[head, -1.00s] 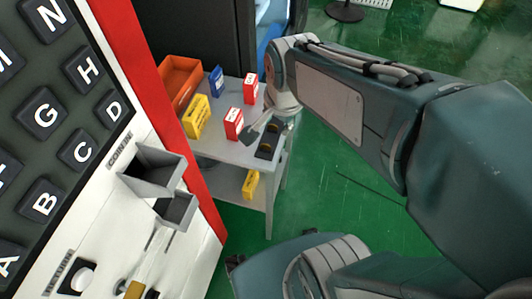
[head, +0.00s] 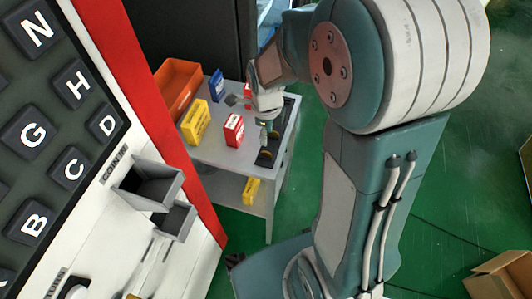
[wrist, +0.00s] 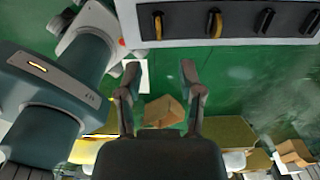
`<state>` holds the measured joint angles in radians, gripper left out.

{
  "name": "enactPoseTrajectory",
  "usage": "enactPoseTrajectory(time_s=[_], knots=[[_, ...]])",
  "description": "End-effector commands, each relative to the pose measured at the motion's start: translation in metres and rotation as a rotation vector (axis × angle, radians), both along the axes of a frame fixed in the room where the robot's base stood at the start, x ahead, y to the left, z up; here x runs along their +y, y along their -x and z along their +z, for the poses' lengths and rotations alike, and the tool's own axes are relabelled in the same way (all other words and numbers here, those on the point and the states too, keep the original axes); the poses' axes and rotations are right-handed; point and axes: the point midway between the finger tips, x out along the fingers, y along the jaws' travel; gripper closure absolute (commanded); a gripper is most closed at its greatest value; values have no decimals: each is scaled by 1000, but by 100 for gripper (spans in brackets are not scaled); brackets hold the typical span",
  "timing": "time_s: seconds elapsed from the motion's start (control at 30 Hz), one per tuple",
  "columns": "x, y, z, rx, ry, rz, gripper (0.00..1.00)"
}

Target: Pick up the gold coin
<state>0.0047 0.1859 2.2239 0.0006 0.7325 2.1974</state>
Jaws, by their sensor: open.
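In the wrist view, a dark holder (wrist: 240,20) with several slots runs along the top edge. A gold coin (wrist: 158,26) stands on edge in the leftmost slot, and a second gold-edged disc (wrist: 215,24) stands in the slot beside it. The discs further right look dark. My gripper (wrist: 160,70) is open and empty, its fingertips below the holder in the picture and apart from the coins. In the head view, the black holder (head: 265,160) lies at the table's right edge, partly hidden by my gripper (head: 248,112).
The grey table (head: 210,150) carries an orange bin (head: 178,88), a yellow box (head: 196,122), a blue box (head: 216,85) and red boxes (head: 234,130). A yellow box (head: 251,190) sits on the lower shelf. The vending machine's keypad and coin slot (head: 152,185) fill the left.

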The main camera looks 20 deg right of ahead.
Motion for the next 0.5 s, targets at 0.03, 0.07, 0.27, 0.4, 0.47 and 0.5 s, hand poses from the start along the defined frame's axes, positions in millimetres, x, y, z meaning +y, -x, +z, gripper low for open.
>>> enactPoseTrajectory(time_s=[0.03, 0.07, 0.27, 0.4, 0.47, 0.5], knots=[[0, 1, -10, 5, 0, 1, 51], [0, 1, -15, 5, 0, 1, 51], [0, 1, -34, 3, 0, 2, 51], [1, 2, -50, 4, 1, 3, 51], [1, 2, -61, 5, 0, 3, 51], [1, 2, -67, 4, 1, 3, 51]])
